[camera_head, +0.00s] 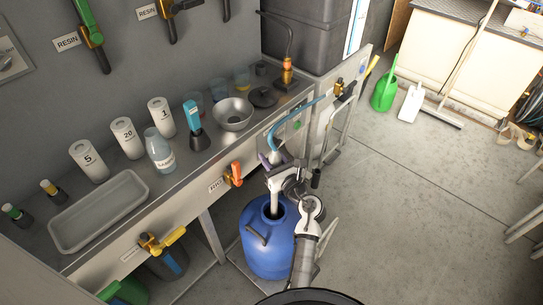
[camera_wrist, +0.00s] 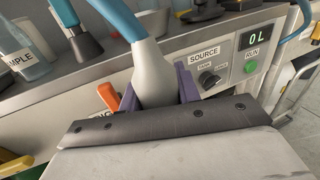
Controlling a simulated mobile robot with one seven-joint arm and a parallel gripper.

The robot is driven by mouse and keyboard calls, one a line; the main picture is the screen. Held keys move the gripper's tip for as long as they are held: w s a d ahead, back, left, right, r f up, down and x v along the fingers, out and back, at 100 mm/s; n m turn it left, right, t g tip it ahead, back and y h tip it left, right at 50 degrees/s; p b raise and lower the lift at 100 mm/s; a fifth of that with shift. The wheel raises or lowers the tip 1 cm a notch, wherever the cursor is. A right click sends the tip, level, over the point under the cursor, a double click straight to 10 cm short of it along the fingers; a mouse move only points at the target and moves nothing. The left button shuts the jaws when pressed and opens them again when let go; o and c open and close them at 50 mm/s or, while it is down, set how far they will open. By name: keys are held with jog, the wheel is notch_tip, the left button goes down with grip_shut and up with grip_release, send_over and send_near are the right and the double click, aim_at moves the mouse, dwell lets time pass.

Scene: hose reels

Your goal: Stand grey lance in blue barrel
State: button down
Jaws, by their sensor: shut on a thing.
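A blue hose (camera_head: 287,118) runs from the lance's top toward the bench panel. In the wrist view the purple fingers (camera_wrist: 160,90) close around the lance's grey upper part (camera_wrist: 154,68); its lower part is hidden there.
The steel bench (camera_head: 190,165) holds white canisters, a bottle, a bowl and an empty tray (camera_head: 98,212). Orange (camera_head: 234,174) and yellow (camera_head: 162,241) nozzles hang on its front. A handrail frame (camera_head: 338,125) stands right of the panel.

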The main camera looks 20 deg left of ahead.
notch_tip(320, 180, down, 15)
jog(key=b, duration=1.1)
jog(key=shift+r, duration=0.15)
dwell(0.4)
jog(key=c, duration=0.9)
grip_release()
jog(key=shift+s+d, duration=0.1)
